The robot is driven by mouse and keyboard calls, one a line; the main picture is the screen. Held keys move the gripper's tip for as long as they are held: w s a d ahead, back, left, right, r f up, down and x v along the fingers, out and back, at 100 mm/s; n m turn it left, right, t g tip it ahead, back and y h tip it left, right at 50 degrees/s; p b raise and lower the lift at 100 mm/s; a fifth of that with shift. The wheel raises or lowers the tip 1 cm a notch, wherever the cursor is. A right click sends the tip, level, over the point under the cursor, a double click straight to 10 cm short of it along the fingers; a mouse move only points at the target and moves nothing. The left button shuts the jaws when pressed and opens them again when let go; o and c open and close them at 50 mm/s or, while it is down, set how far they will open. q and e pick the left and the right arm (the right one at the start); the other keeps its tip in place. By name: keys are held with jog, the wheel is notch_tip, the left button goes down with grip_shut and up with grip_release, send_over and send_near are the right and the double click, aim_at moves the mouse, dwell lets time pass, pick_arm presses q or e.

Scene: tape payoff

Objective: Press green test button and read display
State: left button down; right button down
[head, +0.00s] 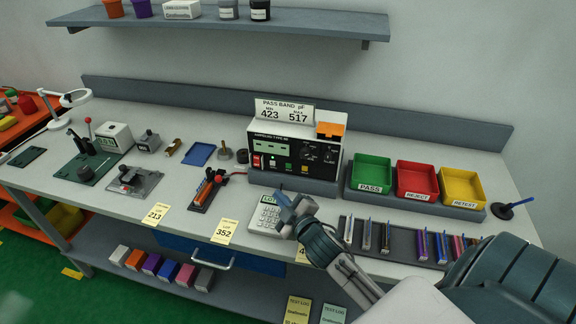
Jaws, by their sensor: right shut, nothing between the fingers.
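The tester (320,160) stands at the back middle of the bench, with a black front panel, a green display (270,148), a red switch (257,161) and a small green button (289,168) low on the panel. The display's reading is too small to make out. A card (284,112) on top reads PASS BAND, min 423, max 517. My right gripper (283,200) is shut and empty, in front of the tester and over the right part of a keypad device (266,213), hiding some of it. I cannot tell whether it touches it. My left gripper is not in view.
Green PASS (370,173), red REJECT (417,181) and yellow RETEST (462,187) bins stand right of the tester. A dark tray (400,239) with several slim parts lies in front of them. Yellow tags hang along the front edge.

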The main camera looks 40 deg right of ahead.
aim_at(289, 166)
jog(key=shift+w+d+f, duration=0.1)
jog(key=shift+w+d, duration=0.05)
jog(key=shift+w, duration=0.15)
jog(key=w+d, duration=0.2)
jog(key=w+d+b, duration=0.1)
jog(key=w+d, duration=0.1)
jog(key=d, duration=0.1)
jog(key=shift+w+d, duration=0.25)
jog(key=shift+w, duration=0.15)
jog(key=shift+w+d, duration=0.35)
jog(key=shift+d, duration=0.1)
dwell(1.0)
jog(key=shift+w+d, duration=0.1)
jog(key=shift+w+d, duration=0.2)
jog(key=shift+d, duration=0.05)
jog(key=shift+w+d, duration=0.2)
jog(key=shift+d, duration=0.05)
dwell(0.9)
jog(key=shift+s+a, duration=0.1)
jog(key=shift+a, duration=0.05)
jog(key=shift+s+a, duration=0.4)
jog(key=shift+a, duration=0.05)
